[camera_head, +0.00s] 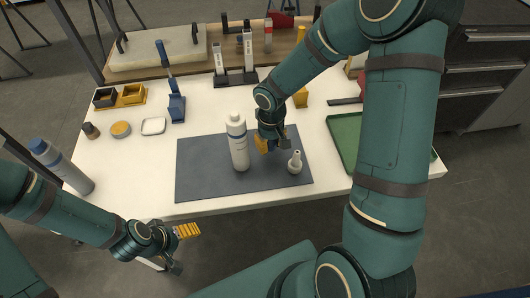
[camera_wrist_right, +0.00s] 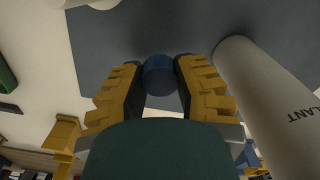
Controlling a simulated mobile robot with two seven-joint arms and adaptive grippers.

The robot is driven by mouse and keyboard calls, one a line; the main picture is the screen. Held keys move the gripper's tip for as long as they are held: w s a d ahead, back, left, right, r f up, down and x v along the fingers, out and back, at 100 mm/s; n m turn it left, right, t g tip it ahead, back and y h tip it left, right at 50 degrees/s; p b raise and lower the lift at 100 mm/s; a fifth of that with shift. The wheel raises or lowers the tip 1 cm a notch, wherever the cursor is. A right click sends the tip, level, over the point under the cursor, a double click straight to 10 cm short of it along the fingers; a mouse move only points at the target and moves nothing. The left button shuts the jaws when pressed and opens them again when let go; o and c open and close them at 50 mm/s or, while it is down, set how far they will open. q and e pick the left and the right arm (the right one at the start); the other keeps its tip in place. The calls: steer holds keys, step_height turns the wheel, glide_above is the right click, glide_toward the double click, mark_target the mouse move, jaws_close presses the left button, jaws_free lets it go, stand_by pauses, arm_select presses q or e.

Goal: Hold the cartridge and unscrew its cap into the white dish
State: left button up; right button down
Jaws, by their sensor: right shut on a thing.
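The white cartridge (camera_head: 240,150) stands upright on the dark mat with a bare white top; its lettered side shows in the right wrist view (camera_wrist_right: 265,95). My right gripper (camera_wrist_right: 160,75) is shut on a small blue cap (camera_wrist_right: 159,82), held between its fingertips. In the head view the right gripper (camera_head: 268,145) is just right of the cartridge, apart from it. The white dish (camera_head: 153,126) lies on the table left of the mat. My left gripper (camera_head: 188,231) is in front of the table's near edge, away from the cartridge; its finger gap is unclear.
A white nozzle (camera_head: 295,163) stands at the mat's (camera_head: 205,175) right. A blue-capped grey cylinder (camera_head: 62,168) is at the left edge. A round tin (camera_head: 121,129), small bins (camera_head: 132,94), a blue tool (camera_head: 176,105) and a green tray (camera_head: 343,135) surround the mat.

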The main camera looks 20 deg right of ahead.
mark_target(270, 155)
steer(key=shift+f+b, duration=0.5)
steer(key=shift+f, duration=1.6)
steer(key=shift+f, duration=0.15)
steer(key=c, duration=1.1)
jaws_free()
steer(key=o, duration=0.3)
